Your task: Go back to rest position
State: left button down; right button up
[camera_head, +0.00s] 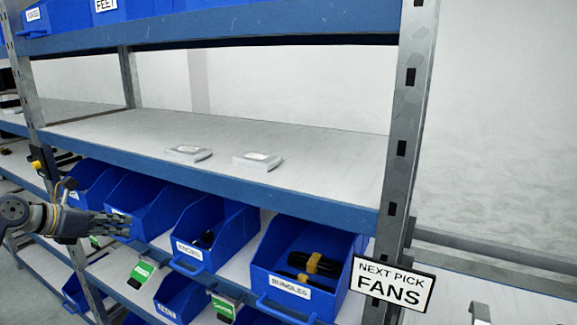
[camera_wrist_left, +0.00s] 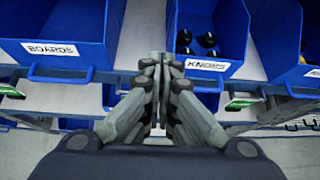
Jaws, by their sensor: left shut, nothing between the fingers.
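My left gripper (camera_head: 118,225) comes in from the left in the head view, in front of the row of blue bins. It is shut and empty. In the left wrist view the fingers (camera_wrist_left: 161,62) meet at the middle, between the bin labelled BOARDS (camera_wrist_left: 60,30) and the bin labelled KNOBS (camera_wrist_left: 212,32). The gripper appears in front of the bins' front edges; whether it touches one cannot be told. My right gripper is in neither view.
A shelf rack with a blue beam (camera_head: 200,172) and a metal post (camera_head: 402,150) fills the view. Two white flat packs (camera_head: 257,160) lie on the middle shelf. The BUNDLES bin (camera_head: 262,283) holds black cables. A sign reading NEXT PICK FANS (camera_head: 392,284) hangs at right.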

pick_arm(q)
jog(key=d+f+n+t+h, duration=0.3)
jog(key=d+n+t, duration=0.5)
jog(key=d+n, duration=1.05)
jog(key=s+d+f+n+g+y, duration=0.2)
jog(key=s+f+n+g+y, duration=0.3)
jog(key=s+f+n+y, duration=0.8)
jog(key=s+d+f+n+g+h, duration=0.4)
jog(key=s+f, duration=0.3)
jog(key=s, duration=0.6)
jog(key=s+d+f+n+g+h, duration=0.1)
jog(key=s+f+n+g, duration=0.2)
jog(key=s+f+g, duration=0.7)
jog(key=s+f+t, duration=0.1)
jog(key=s+f, duration=0.2)
jog(key=f, duration=1)
jog(key=s+f+t, duration=0.2)
jog(key=f, duration=1)
jog(key=s+a+f+g, duration=0.1)
jog(key=s+a+f, duration=0.1)
jog(key=s+f, duration=1.3)
jog(key=shift+s+a, duration=0.35)
jog(key=shift+s, duration=0.55)
